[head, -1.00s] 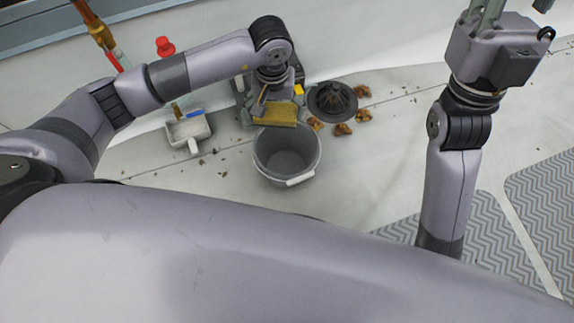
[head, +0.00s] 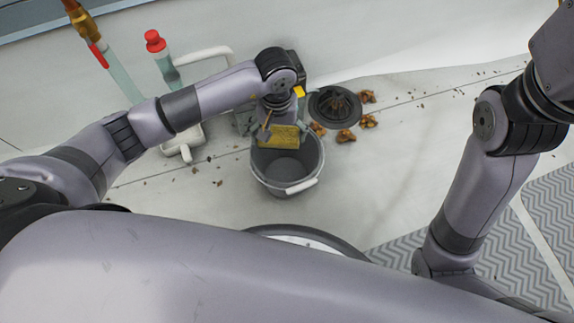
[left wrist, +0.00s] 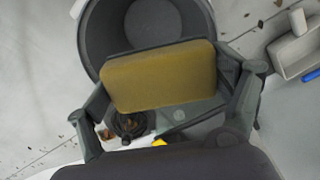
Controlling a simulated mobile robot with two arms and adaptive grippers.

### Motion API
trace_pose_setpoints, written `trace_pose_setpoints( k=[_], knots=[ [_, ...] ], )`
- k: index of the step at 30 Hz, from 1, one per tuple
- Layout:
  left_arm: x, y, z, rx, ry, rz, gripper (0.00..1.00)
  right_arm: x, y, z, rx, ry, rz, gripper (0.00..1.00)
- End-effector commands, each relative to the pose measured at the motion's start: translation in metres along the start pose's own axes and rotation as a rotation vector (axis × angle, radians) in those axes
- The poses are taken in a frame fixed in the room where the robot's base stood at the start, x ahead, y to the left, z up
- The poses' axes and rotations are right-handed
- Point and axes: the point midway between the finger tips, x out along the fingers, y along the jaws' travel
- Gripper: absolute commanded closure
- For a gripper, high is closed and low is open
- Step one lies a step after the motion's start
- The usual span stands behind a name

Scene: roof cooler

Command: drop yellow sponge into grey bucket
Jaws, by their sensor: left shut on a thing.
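The yellow sponge (head: 284,136) is held between the fingers of my left gripper (head: 279,132). In the left wrist view the sponge (left wrist: 160,76) sits between the two fingertips and covers part of the bucket's rim. The grey bucket (head: 289,186) stands upright on the pale floor, with a white grip on its handle. The sponge is above the bucket's far rim side in the head view. The bucket's open mouth (left wrist: 143,22) shows behind the sponge in the left wrist view; the inside that shows looks empty. My right gripper is out of view.
A dark round drain cover (head: 334,105) lies behind the bucket to the right, with several brown leaves (head: 346,136) around it. A white dustpan (head: 180,145) lies left of the bucket.

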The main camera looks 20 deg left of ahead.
Motion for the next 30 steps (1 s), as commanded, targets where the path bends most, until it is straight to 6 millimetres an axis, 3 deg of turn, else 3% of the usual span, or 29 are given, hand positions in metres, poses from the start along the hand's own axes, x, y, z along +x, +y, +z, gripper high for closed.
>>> trace_pose_setpoints(
  k=[9, 10, 16, 26, 30],
  knots=[
    [0.002, 0.0, 0.0, 0.0, 0.001, 0.0, 0.36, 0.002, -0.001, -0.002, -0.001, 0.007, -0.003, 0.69],
    [0.002, 0.0, 0.0, 0.0, 0.001, 0.0, 0.13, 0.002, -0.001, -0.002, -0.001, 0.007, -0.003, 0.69],
    [0.002, 0.0, 0.0, 0.0, 0.001, 0.0, 0.0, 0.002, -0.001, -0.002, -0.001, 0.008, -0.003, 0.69],
    [0.002, 0.0, 0.0, 0.001, 0.001, 0.0, 0.0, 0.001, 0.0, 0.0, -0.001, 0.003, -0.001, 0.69],
    [-0.01, 0.001, -0.002, 0.001, 0.005, 0.002, 0.0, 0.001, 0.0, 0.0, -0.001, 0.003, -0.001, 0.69]
  ],
)
